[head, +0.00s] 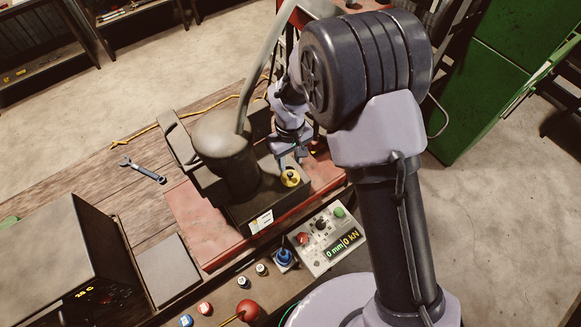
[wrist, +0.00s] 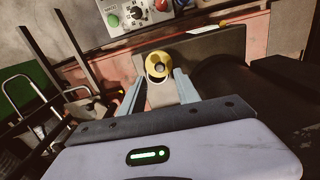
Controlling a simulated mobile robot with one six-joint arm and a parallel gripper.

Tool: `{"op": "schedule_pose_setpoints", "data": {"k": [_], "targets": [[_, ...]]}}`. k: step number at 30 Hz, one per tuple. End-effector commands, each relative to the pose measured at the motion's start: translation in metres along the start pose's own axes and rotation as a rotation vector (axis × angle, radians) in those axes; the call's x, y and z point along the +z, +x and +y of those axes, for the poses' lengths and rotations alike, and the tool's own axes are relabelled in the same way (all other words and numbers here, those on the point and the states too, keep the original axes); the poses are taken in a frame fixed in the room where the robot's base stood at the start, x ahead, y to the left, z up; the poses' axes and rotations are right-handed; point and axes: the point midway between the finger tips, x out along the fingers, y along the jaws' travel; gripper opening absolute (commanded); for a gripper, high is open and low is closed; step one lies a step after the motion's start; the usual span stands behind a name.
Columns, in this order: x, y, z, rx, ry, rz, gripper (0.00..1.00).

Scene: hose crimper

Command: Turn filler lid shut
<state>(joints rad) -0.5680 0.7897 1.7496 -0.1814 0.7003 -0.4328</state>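The filler lid is a round yellow cap with a dark centre (head: 290,177) on top of the dark crimper housing (head: 262,206), beside its upright dark cylinder. In the wrist view the lid (wrist: 158,64) shows just beyond and between my fingertips. My gripper (head: 291,160) is directly behind the lid in the head view. In the wrist view its two pale fingers (wrist: 158,82) stand apart, one each side, with a gap to the lid. Whether the lid sits fully closed cannot be told.
A control panel (head: 322,238) with knobs and a display stands in front of the crimper. A wrench (head: 142,170) lies on the wooden bench (head: 125,205) at left. A grey hose (head: 262,68) rises from the cylinder close to my arm. A dark box (head: 65,255) stands front left.

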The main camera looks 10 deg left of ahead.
Motion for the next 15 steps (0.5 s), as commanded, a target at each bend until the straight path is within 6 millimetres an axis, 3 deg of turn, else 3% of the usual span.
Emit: {"op": "schedule_pose_setpoints", "data": {"k": [6, 10, 15], "targets": [[0.001, 0.051, 0.000, -0.001, 0.002, -0.002, 0.38], [0.000, 0.068, 0.000, -0.001, 0.001, 0.000, 0.38], [0.000, 0.075, 0.000, 0.000, 0.001, 0.001, 0.38]]}}
